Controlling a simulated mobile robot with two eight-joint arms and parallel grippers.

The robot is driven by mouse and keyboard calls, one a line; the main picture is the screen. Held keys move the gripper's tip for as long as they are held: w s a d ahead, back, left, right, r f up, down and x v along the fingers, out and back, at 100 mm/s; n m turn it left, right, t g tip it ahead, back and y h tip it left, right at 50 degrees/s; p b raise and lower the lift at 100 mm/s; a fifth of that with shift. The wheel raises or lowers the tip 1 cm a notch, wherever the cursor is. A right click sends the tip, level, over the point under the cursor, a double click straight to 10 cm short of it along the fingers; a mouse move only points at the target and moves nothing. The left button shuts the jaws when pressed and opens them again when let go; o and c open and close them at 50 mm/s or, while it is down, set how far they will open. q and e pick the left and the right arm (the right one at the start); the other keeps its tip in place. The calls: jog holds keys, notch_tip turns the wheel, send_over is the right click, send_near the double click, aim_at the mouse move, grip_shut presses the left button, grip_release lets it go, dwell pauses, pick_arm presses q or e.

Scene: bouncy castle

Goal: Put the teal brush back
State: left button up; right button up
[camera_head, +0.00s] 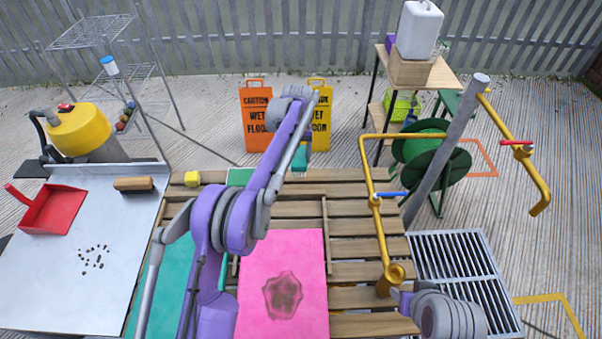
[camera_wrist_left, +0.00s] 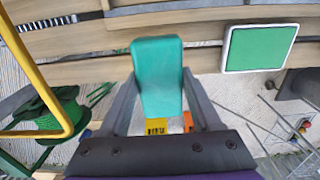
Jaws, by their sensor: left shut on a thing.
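In the left wrist view the teal brush (camera_wrist_left: 158,75) shows as a plain teal block between the two fingers. My left gripper (camera_wrist_left: 160,85) is shut on it. A green pad with a white border (camera_head: 240,177) lies on the slats just left of the brush; the left wrist view shows this pad (camera_wrist_left: 260,47) clear and apart from it. My right gripper is out of view; only part of that arm shows at the lower right.
A pink mat (camera_head: 268,300) with a dark stain lies on the slats. A yellow block (camera_head: 192,178) sits at the back left. A yellow pipe (camera_head: 374,215) rises at the right. A metal tabletop (camera_head: 40,290) holds a red dustpan (camera_head: 52,210) and wooden-backed brush (camera_head: 134,184).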

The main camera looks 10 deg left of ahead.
pick_arm(q)
notch_tip(320, 180, down, 3)
jog(key=shift+s+a+f, duration=0.1)
jog(key=shift+f, duration=2.15)
jog(key=shift+f, duration=0.15)
jog(key=o, duration=1.2)
